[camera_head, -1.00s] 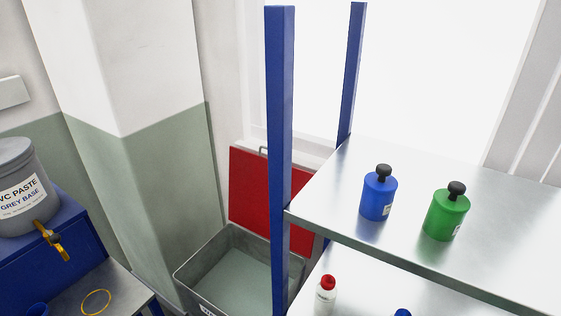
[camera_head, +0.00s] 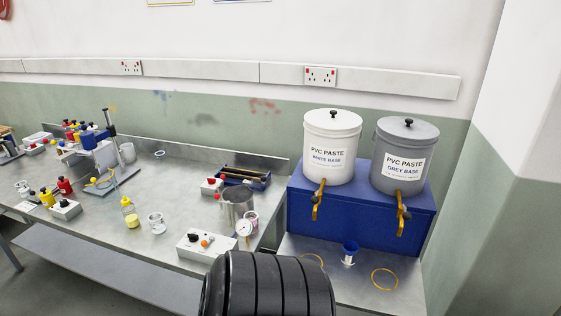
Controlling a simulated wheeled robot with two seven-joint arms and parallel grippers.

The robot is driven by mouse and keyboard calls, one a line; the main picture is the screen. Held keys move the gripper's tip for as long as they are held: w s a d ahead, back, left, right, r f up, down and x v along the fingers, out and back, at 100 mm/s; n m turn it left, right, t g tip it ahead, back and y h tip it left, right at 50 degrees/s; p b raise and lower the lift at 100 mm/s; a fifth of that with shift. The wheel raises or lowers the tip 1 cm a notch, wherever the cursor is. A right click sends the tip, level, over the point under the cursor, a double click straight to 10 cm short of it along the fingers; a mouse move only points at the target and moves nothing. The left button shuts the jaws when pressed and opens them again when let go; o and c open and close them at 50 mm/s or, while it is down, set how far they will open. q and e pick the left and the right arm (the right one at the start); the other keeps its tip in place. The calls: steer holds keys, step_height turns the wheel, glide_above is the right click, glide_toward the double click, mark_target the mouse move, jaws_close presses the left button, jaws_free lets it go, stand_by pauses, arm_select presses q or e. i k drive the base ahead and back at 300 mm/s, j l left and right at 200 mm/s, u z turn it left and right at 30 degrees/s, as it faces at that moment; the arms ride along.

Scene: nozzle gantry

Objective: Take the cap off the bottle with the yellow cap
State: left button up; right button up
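A small clear bottle with pale yellow contents and a yellow cap (camera_head: 130,213) stands upright on the metal bench, left of the middle in the head view. The cap sits on top of the bottle. Neither of my grippers is in view. A black ribbed part, which looks like part of my own arm, rises at the bottom middle, well to the right of the bottle.
A glass beaker (camera_head: 157,223) stands just right of the bottle. A white control box (camera_head: 205,245) and a metal pot (camera_head: 238,207) are further right. Red and yellow bottles crowd the left. Paste tubs (camera_head: 332,147) stand on a blue stand (camera_head: 342,222).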

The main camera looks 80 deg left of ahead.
mark_target(129, 212)
steer(key=u, duration=3.75)
